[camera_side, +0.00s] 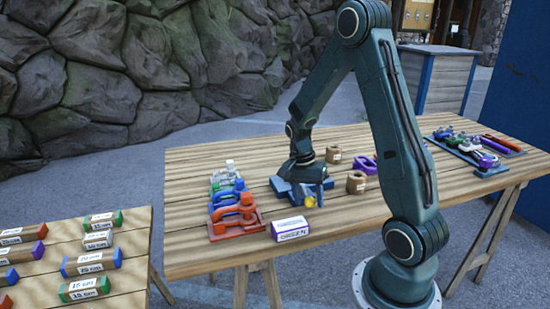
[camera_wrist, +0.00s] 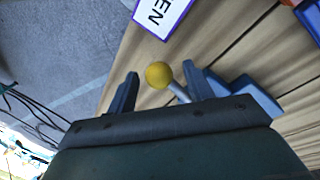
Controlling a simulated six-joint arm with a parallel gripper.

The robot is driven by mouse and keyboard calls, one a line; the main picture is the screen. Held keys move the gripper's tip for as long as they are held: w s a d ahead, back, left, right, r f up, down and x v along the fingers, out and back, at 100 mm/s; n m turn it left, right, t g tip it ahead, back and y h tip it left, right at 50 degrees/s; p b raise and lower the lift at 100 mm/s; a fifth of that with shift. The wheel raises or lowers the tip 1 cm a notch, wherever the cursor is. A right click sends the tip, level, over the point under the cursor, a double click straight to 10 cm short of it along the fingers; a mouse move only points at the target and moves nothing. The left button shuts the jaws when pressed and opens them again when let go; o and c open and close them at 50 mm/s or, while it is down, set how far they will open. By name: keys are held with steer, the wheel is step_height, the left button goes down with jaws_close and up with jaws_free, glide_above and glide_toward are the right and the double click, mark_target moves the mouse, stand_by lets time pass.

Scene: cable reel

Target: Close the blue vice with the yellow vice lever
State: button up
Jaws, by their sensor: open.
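The yellow vice lever (camera_side: 310,201) shows as a yellow ball at the front of the blue vice (camera_side: 283,186), on the wooden table. In the wrist view, the lever's yellow ball (camera_wrist: 158,75) sits on a grey rod between the two fingers of my gripper (camera_wrist: 160,72). The fingers are open, with a gap visible on both sides of the ball. Part of the blue vice (camera_wrist: 255,98) shows to the right, behind the right finger. In the side view, my gripper (camera_side: 308,178) is low over the vice and hides part of it. The jaw opening of the vice is not clear.
A white, purple-edged label block (camera_side: 290,229) lies in front of the vice. Red, blue and white clamps (camera_side: 236,217) stand to its left. Brown rings (camera_side: 356,182) and purple parts lie to its right. A tool tray (camera_side: 478,150) is at the far right.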

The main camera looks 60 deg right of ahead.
steer(key=shift+r, duration=0.1)
step_height(320, 180, up, 13)
steer(key=w, duration=0.2)
steer(key=shift+w+r, duration=0.2)
steer(key=shift+w, duration=0.1)
steer(key=shift+a, duration=0.1)
stand_by(0.4)
steer(key=s+a+r+n+t, duration=0.4)
steer(key=s+a+n, duration=0.1)
steer(key=a+n, duration=0.4)
steer(key=s+a+r+n+t, duration=0.3)
steer(key=s+a+n, duration=0.3)
steer(key=a+n, duration=0.3)
steer(key=shift+a+r+t, duration=0.4)
steer(key=shift+a+r, duration=0.05)
steer(key=shift+a, duration=0.4)
